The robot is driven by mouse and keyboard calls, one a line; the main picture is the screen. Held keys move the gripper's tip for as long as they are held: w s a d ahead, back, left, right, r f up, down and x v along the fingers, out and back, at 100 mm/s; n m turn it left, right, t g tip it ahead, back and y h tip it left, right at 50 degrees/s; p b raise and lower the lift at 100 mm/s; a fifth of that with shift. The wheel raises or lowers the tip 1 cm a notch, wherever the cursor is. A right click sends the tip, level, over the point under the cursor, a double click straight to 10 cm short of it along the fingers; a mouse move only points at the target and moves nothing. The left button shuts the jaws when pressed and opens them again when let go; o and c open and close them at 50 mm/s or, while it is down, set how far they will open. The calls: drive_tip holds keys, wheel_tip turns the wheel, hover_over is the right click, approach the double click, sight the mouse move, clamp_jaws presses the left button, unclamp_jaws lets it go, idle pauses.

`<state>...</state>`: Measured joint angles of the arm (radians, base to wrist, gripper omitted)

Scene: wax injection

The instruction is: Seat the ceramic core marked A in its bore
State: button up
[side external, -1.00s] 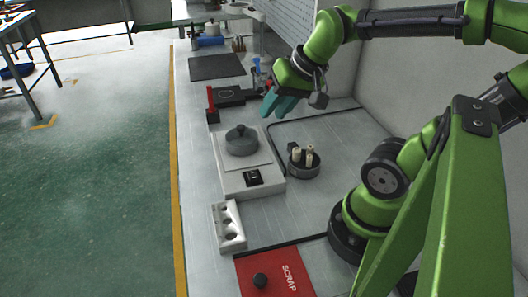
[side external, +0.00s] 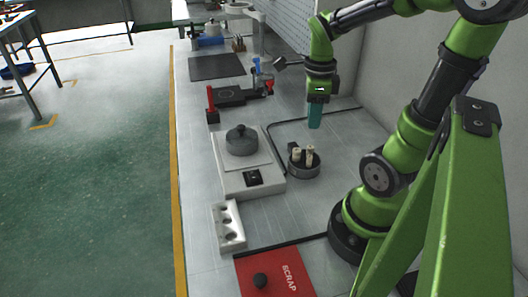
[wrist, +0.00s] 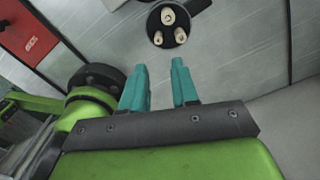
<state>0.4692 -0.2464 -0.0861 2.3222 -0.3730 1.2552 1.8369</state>
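Three pale ceramic cores (wrist: 167,16) stand in a round dark holder (wrist: 152,24) in the wrist view. In the side view the cores (side external: 309,156) rise from the holder (side external: 304,173) on the bench; no letter is readable, so I cannot tell which is A. My gripper (side external: 315,118) points down above the bench, a little behind and above the holder. In the wrist view its teal fingers (wrist: 159,66) are apart with nothing between them. A white block (side external: 229,237) with several round holes lies at the front; I cannot tell whether the bore is there.
A white unit (side external: 232,185) with a grey lidded pot (side external: 241,141) stands left of the holder. A black plate with red ends (side external: 234,97) lies behind it. A red SCRAP tray (side external: 285,278) with a black knob is at the front. A dark mat (side external: 216,67) lies farther back.

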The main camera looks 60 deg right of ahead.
hover_over(310, 156)
wheel_tip(310, 156, down, 8)
drive_tip(key=shift+w, duration=0.15)
drive_tip(key=shift+f, duration=2.55)
clamp_jaws()
